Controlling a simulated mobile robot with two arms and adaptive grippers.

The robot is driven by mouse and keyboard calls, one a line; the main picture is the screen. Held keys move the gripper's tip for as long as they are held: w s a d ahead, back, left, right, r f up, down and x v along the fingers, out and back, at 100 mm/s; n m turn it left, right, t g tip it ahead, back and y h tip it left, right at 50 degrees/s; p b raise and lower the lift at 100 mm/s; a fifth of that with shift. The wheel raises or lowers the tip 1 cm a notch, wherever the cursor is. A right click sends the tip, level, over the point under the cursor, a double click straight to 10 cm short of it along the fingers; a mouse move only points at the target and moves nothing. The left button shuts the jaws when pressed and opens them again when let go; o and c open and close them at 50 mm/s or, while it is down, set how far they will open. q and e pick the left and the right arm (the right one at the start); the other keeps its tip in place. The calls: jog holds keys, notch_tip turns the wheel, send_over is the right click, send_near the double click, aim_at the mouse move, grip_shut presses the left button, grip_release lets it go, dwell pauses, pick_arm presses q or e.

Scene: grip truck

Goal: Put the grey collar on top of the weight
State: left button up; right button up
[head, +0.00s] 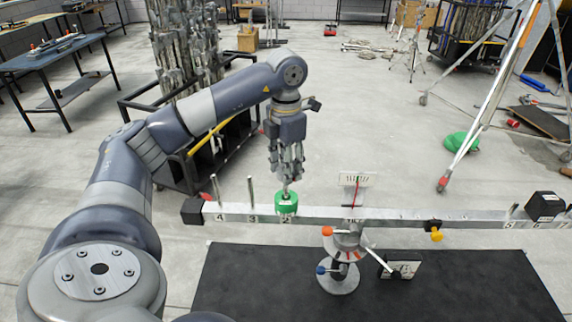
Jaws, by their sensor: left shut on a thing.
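A green weight (287,204) sits on the silver balance beam (395,214), around the peg by the mark 2. My left gripper (287,179) points down right above the weight. It is shut on a small grey piece at the peg, which I take to be the grey collar (286,188); the fingers hide most of it. I cannot tell whether the collar touches the weight. My right gripper is not in view.
Bare pegs (251,191) stand to the left on the beam, and a black weight (544,206) sits at its right end. The beam's stand (339,277) is on a black mat (232,284). A dark cart (186,152) stands behind my arm.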

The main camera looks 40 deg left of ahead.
aim_at(286, 187)
pick_arm(q)
jog(key=shift+f+b, duration=0.9)
jog(key=shift+f, duration=0.5)
jog(key=shift+f+b, duration=1.4)
jog(key=shift+f, duration=0.6)
jog(key=o, duration=1)
jog(key=shift+r, duration=0.2)
notch_tip(286, 187, up, 12)
jog(key=shift+f, duration=0.2)
